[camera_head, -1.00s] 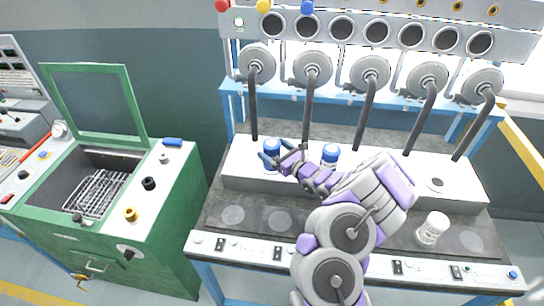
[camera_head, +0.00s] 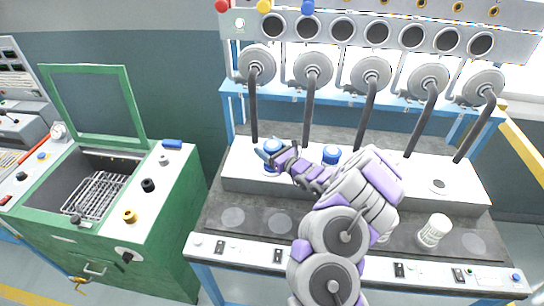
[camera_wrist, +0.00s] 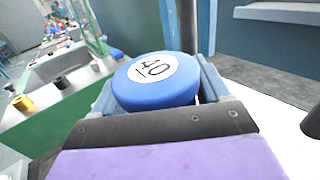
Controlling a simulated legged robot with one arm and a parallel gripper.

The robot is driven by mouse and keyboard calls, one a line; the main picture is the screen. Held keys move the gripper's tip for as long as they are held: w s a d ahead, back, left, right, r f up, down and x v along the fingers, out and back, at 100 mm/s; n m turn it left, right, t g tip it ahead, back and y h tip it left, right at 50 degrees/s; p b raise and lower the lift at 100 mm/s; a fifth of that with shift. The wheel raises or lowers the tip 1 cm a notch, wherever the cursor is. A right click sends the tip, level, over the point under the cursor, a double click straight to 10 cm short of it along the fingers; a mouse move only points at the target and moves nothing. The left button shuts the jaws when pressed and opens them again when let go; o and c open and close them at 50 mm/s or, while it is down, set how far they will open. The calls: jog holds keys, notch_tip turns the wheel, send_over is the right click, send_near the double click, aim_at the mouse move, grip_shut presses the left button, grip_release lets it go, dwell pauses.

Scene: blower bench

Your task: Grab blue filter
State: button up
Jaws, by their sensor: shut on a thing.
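A blue filter (camera_wrist: 158,92) with a round white label on its lid, reading what looks like "40", fills the middle of the wrist view. My gripper (camera_wrist: 155,98) has its light blue fingers on both sides of it and is shut on it. In the head view my gripper (camera_head: 270,152) is around the blue-topped filter (camera_head: 273,145) at the left end of the white raised block. My arm hides part of the filter's body. A second blue-topped filter (camera_head: 331,154) stands on the block to the right, partly behind my arm.
A white filter (camera_head: 434,230) stands on the dark bench top (camera_head: 283,222) at the right. Several dark hoses (camera_head: 308,110) hang behind the white block (camera_head: 240,178). A green machine (camera_head: 160,215) with an open lid and a wire basket (camera_head: 97,193) stands at the left.

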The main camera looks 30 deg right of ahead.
jog(key=shift+c, duration=1.2)
